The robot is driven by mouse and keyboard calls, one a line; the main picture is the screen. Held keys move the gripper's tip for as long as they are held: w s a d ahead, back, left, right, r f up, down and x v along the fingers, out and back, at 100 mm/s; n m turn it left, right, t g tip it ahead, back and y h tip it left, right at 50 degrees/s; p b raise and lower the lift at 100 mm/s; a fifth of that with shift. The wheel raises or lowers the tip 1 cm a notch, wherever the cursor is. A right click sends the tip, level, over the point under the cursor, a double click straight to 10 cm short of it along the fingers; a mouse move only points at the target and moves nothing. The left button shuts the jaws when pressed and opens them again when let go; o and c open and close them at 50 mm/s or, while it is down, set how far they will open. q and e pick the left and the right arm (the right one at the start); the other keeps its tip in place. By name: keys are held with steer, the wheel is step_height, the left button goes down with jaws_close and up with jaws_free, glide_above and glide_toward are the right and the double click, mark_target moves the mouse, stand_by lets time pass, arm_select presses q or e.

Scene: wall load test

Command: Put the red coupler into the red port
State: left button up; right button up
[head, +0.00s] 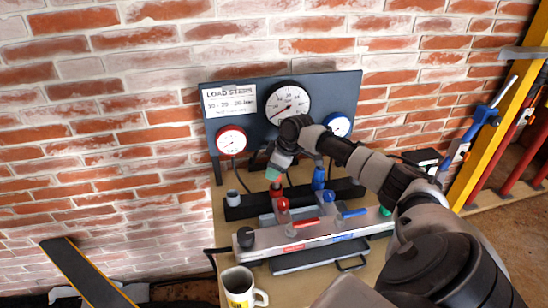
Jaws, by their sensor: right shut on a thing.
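My right gripper (274,178) reaches down from the wrist in front of the gauge board and is shut on the red coupler (276,191). The fingers and wrist hide part of the coupler. The red port (283,206) is on the grey manifold (262,238), just below and slightly right of the coupler. They look very close; I cannot tell whether they touch. A red lever (306,223) and a red label mark that side. My left gripper is not in view.
A blue coupler (319,179) stands in a dark rack (240,211), right of my gripper. A blue lever (354,213) is on the manifold. The gauge board (260,136) stands close behind. A mug (238,288) is at the front left of the bench.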

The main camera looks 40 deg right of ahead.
steer(key=shift+f, duration=0.4)
steer(key=shift+f, duration=0.3)
steer(key=shift+f, duration=0.4)
stand_by(0.3)
steer(key=shift+f, duration=0.25)
steer(key=shift+f, duration=0.25)
stand_by(0.6)
steer(key=o, duration=1.5)
steer(key=shift+r, duration=0.1)
